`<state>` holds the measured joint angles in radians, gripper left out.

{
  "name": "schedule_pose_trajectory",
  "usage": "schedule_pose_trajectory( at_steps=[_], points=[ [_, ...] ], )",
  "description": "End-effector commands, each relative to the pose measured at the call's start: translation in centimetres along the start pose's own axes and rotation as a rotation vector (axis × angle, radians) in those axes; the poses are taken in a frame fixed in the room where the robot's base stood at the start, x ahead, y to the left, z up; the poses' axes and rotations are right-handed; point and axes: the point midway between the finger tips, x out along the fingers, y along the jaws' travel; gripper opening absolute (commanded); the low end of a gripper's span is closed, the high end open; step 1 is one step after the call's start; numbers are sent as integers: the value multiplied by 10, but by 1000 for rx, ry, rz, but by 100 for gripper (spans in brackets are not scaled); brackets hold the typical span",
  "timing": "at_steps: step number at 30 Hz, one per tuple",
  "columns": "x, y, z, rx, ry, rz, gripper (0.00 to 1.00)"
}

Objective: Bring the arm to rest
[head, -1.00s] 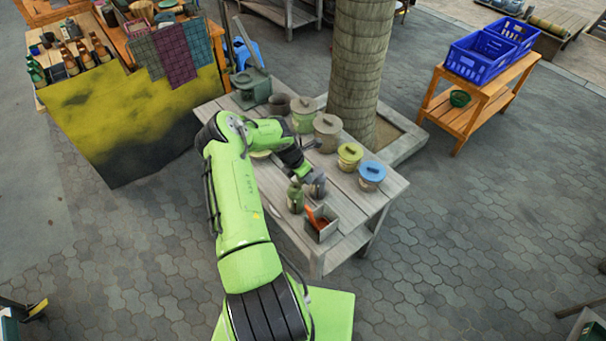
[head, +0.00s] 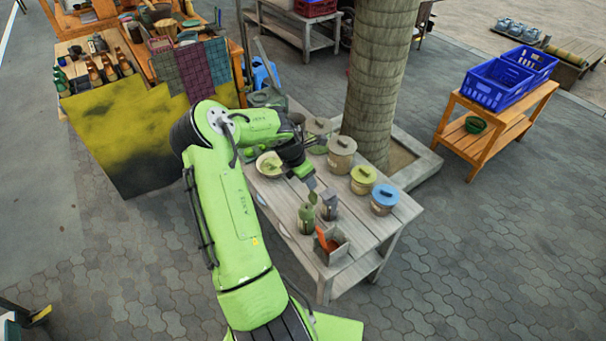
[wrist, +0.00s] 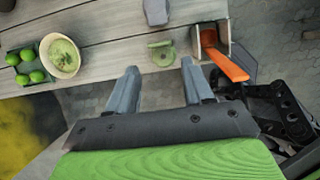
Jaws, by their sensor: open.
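My arm is green with dark joints and reaches over the wooden table (head: 372,222) from its front side. My gripper (wrist: 158,75) is open, with nothing between its two grey fingers in the wrist view.
A grey box with an orange handle (head: 328,243) stands at the table's front right.

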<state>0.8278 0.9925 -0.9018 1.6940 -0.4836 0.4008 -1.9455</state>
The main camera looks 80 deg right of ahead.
Motion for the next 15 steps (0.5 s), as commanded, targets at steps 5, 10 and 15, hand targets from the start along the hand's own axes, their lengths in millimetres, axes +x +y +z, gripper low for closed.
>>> schedule_pose_trajectory(
  at_steps=[5,10,15],
  points=[
    [-26,0,-1,-1,1,1,51],
    [-30,0,0,-1,1,-2,51],
    [-30,0,0,0,1,-1,51]
  ],
)
